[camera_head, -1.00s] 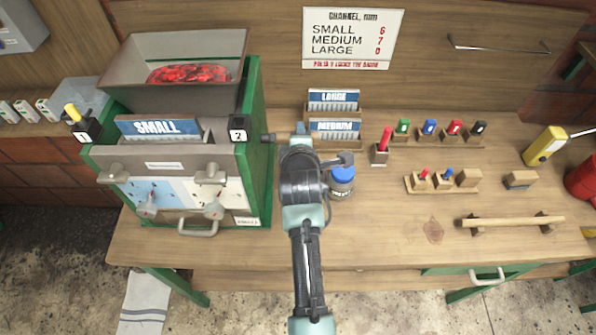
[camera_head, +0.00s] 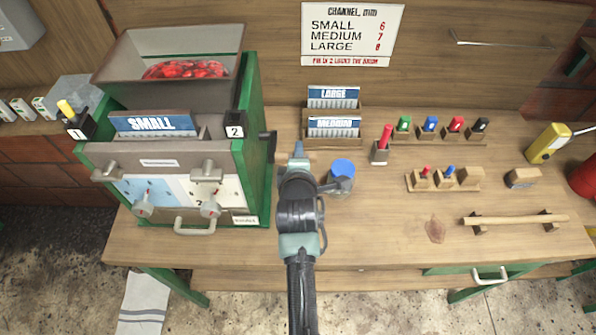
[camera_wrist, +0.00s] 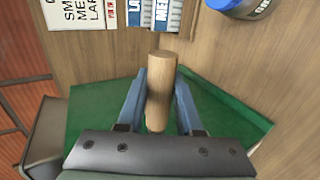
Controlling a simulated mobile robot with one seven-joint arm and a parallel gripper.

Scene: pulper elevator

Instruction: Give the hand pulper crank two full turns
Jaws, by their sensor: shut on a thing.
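The hand pulper (camera_head: 258,190) stands at the left of the bench, with green sides, a grey hopper of red cherries and a SMALL plate in its top. Its crank shows as a dark piece (camera_head: 268,146) on the right side. My gripper (camera_head: 297,152) is just right of it, over the bench. In the wrist view my gripper's blue fingers (camera_wrist: 160,88) are shut on the round wooden crank handle (camera_wrist: 162,75), one on each side. The pulper's green side lies behind the fingers there. The crank arm is mostly hidden.
A blue-lidded jar (camera_head: 341,175) stands close to the right of my gripper. The LARGE and MEDIUM plates (camera_head: 333,127) sit in a rack behind. A red-handled tool (camera_head: 384,142) and small coloured pins stand further right. The bench front is clear.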

